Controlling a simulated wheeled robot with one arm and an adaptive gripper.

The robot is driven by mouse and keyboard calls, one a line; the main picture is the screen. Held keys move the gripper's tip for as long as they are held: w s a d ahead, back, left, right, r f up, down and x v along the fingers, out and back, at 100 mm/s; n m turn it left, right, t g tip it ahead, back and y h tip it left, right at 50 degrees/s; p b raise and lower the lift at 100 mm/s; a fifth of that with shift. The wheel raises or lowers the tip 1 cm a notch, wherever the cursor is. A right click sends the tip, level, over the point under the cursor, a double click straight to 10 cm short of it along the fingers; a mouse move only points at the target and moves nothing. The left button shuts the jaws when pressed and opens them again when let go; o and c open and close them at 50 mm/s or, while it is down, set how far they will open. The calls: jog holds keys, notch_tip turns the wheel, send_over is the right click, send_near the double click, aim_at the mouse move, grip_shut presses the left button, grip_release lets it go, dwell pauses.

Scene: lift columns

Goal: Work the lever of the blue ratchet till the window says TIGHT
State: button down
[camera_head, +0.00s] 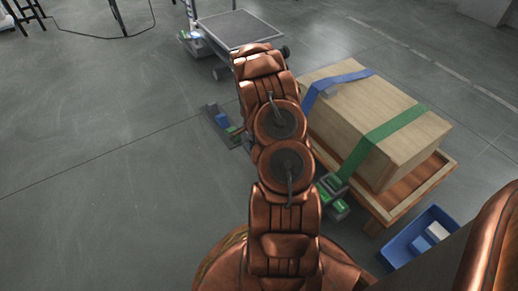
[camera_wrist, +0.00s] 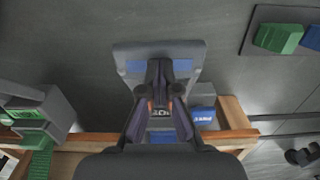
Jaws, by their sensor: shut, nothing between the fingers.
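In the wrist view, the blue ratchet's wide grey lever (camera_wrist: 128,52) with blue patches lies under and around my gripper (camera_wrist: 159,70). My gripper is shut, with nothing between its fingers, over the middle of the lever; I cannot tell if they touch. Part of the ratchet's body with a blue label (camera_wrist: 203,115) shows to the right of the fingers, at the pallet's edge. A small window with dark lettering is partly hidden between the fingers, and I cannot read it. In the head view, my arm hides the blue ratchet; the blue strap (camera_head: 353,76) crosses the crate.
The crate (camera_head: 350,110) stands on a wooden pallet (camera_head: 440,172). A green strap (camera_head: 390,131) runs to a green ratchet (camera_head: 331,196), at left in the wrist view (camera_wrist: 40,115). A grey panel with coloured blocks (camera_head: 222,122) lies on the floor. A blue bin (camera_head: 405,246) stands nearby.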

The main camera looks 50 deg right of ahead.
jog(key=shift+f+b, duration=0.3)
jog(key=shift+f, duration=1.5)
jog(key=shift+r+p, duration=1.05)
jog(key=shift+r, duration=2.05)
jog(key=shift+f, duration=0.2)
jog(key=shift+s+f+b, duration=0.1)
jog(key=shift+f+b, duration=0.35)
jog(key=shift+f, duration=2.55)
jog(key=shift+r+p, duration=1.05)
jog(key=shift+r, duration=2.1)
